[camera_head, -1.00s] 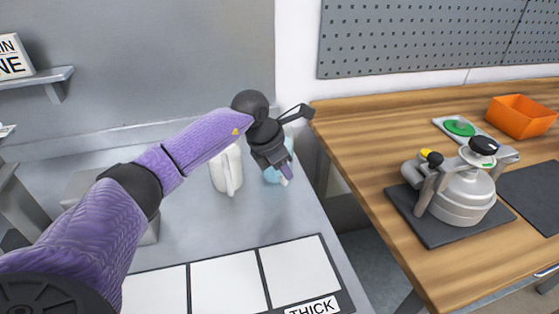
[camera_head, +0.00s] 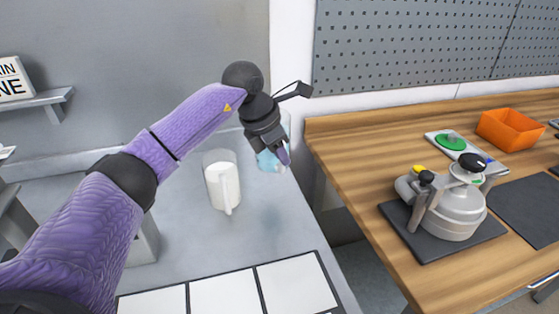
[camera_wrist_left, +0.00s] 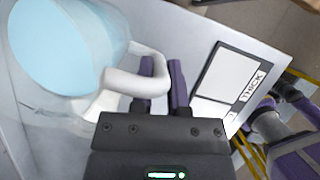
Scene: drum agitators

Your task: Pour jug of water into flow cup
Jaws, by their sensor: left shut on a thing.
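A clear jug of light-blue water (camera_head: 268,161) hangs above the grey table, partly hidden behind my left gripper (camera_head: 283,155). In the left wrist view the jug's blue water (camera_wrist_left: 62,42) fills the upper left, and its pale handle (camera_wrist_left: 136,82) runs to the fingers. My left gripper (camera_wrist_left: 163,88) is shut on this handle. A steel lidded vessel (camera_head: 458,212) with a black knob stands on a dark mat on the wooden bench; I cannot tell whether it is the flow cup. My right gripper is not in view.
A second jug with white contents (camera_head: 222,186) stands on the grey table (camera_head: 255,235), left of the held jug. White label panels (camera_head: 295,287) lie at the front. The wooden bench (camera_head: 350,150) carries an orange bin (camera_head: 509,130) and a green disc (camera_head: 451,142). A gap separates table and bench.

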